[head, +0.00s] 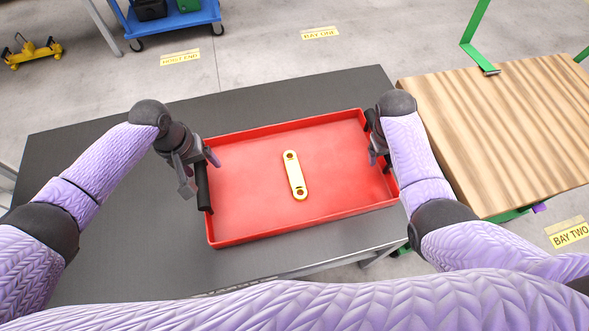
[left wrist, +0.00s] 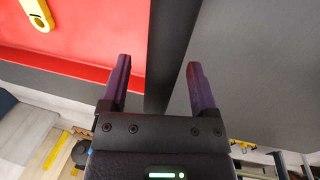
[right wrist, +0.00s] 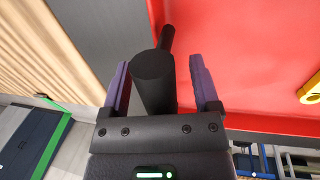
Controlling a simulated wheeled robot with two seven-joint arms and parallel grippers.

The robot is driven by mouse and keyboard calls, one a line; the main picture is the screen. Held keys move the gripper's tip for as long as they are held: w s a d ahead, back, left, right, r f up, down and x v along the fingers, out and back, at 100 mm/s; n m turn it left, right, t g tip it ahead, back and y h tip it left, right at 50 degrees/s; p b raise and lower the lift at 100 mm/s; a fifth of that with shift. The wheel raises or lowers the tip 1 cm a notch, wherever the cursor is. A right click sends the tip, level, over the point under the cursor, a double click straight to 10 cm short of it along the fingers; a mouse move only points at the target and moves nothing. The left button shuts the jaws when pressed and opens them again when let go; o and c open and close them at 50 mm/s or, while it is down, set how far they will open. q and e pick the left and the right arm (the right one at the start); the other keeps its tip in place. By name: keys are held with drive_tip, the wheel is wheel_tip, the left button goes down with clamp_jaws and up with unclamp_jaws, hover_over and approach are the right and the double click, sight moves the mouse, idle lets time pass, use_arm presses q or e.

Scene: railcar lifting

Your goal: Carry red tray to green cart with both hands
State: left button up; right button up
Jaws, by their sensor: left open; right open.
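The red tray (head: 240,222) lies on a dark grey table with a yellow link bar (head: 295,175) inside it. A black handle (head: 202,188) is on its left side, and another black handle is on its right side, partly hidden by my right gripper. My left gripper (head: 199,172) is open at the left handle; in the left wrist view the dark handle bar (left wrist: 172,60) lies between its fingers. My right gripper (head: 376,150) is open, with the right handle (right wrist: 154,75) between its fingers in the right wrist view. The green cart (head: 500,100) has a wooden top and stands right of the table.
The dark grey table (head: 90,150) has bare room left of the tray. A blue cart (head: 175,18) and a yellow floor jack (head: 32,50) stand at the back left. A green upright handle (head: 474,30) rises at the green cart's far edge.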

use_arm(q)
drive_tip(key=c, duration=1)
use_arm(e)
drive_tip(key=c, duration=1.1)
use_arm(q)
clamp_jaws()
use_arm(e)
clamp_jaws()
